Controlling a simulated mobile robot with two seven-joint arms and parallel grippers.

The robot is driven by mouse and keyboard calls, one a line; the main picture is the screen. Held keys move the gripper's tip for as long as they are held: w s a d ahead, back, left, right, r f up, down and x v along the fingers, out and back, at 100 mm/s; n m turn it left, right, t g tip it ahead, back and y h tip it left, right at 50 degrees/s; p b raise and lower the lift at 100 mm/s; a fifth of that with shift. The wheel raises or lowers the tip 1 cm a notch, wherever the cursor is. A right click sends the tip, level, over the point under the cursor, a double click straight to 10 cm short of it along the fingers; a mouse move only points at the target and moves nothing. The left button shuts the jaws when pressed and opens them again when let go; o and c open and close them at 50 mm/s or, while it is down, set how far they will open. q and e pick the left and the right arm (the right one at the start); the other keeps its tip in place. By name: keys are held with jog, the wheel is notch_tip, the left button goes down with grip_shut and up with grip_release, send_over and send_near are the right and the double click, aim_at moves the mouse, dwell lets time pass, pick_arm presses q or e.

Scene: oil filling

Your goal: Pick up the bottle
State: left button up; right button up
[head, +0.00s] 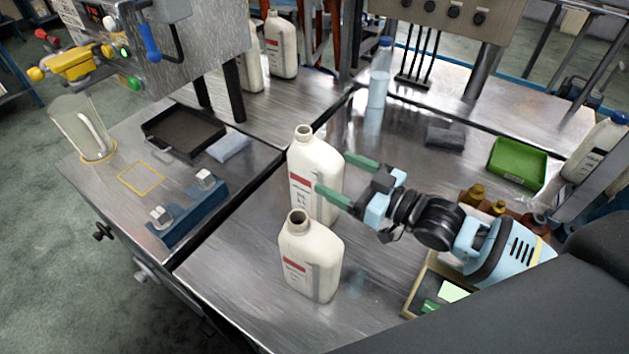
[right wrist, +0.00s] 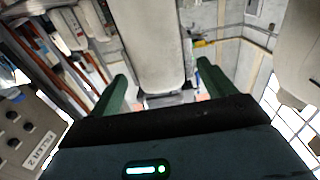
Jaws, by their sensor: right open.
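Two white open-topped bottles with red labels stand upright on the metal table. The farther bottle (head: 305,160) is beside my right gripper (head: 346,178), which reaches in from the right. The gripper is open; one green finger overlaps the bottle's front side and the other is at its far side. In the right wrist view, a white bottle (right wrist: 153,42) shows ahead between the two fingers (right wrist: 163,84). I cannot tell whether they touch it. The nearer bottle (head: 308,265) stands apart from the gripper, closer to the table's front. My left gripper is not in view.
A clear bottle with a blue cap (head: 380,80), a green tray (head: 518,162) and a box (head: 418,285) are on the table. A black tray (head: 182,132), a blue fixture (head: 188,212) and a clear jug (head: 82,125) stand left. More white bottles (head: 281,45) are behind.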

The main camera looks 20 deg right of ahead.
aim_at(318, 164)
jog(key=shift+p+x, duration=0.3)
jog(key=shift+x, duration=2.55)
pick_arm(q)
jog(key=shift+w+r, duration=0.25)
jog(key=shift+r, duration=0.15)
